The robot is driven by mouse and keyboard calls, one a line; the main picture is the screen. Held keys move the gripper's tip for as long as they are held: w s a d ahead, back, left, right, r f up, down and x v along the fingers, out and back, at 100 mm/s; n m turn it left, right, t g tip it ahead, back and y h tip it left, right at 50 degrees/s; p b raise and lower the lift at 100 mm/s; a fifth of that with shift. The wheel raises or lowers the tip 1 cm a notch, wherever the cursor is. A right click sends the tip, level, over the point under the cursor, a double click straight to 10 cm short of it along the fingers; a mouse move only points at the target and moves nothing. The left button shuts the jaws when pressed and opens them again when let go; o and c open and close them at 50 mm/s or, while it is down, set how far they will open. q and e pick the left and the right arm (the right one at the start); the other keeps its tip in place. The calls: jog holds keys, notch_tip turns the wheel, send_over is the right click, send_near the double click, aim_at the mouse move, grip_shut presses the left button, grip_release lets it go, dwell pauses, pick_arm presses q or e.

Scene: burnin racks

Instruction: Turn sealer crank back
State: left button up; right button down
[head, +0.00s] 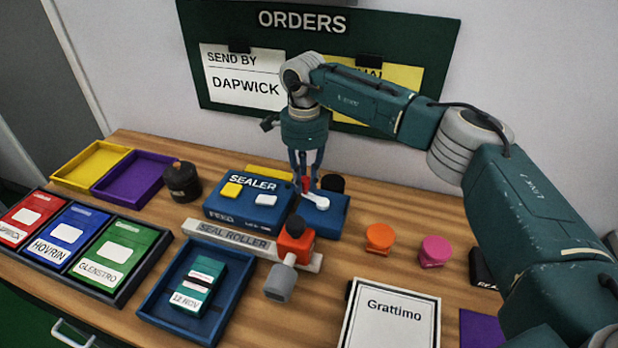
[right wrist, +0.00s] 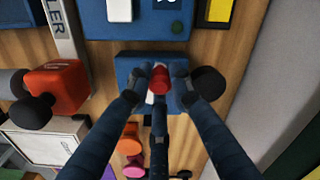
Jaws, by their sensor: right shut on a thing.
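The blue sealer (head: 232,206), with a yellow and a white button on top, stands in the middle of the table. Beside it on the right is a smaller blue crank box (head: 332,214). A white crank arm (head: 317,201) with a red knob lies on top of this box. My right gripper (head: 306,182) points down from above and is shut on the red crank knob (right wrist: 159,79). In the right wrist view the fingers close around the knob and hide most of the white arm. My left gripper is not in view.
An orange-red block (head: 296,243) with a grey handle sits at the seal roller's end (head: 222,237). A black round knob (head: 332,183) is close behind the crank. Orange (head: 379,238) and pink (head: 434,251) stamps stand to the right. A blue tray (head: 158,292) holds a green packet.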

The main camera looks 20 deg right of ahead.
jog(key=shift+s+a+r+n, duration=0.1)
jog(key=shift+s+a+n, duration=0.15)
jog(key=shift+n, duration=0.5)
jog(key=shift+s+a+n, duration=0.15)
jog(key=shift+a+n, duration=0.1)
jog(key=shift+n, duration=0.5)
jog(key=c, duration=1.5)
grip_release()
jog(key=shift+s, duration=0.1)
jog(key=shift+c, duration=0.2)
notch_tip(320, 180, up, 12)
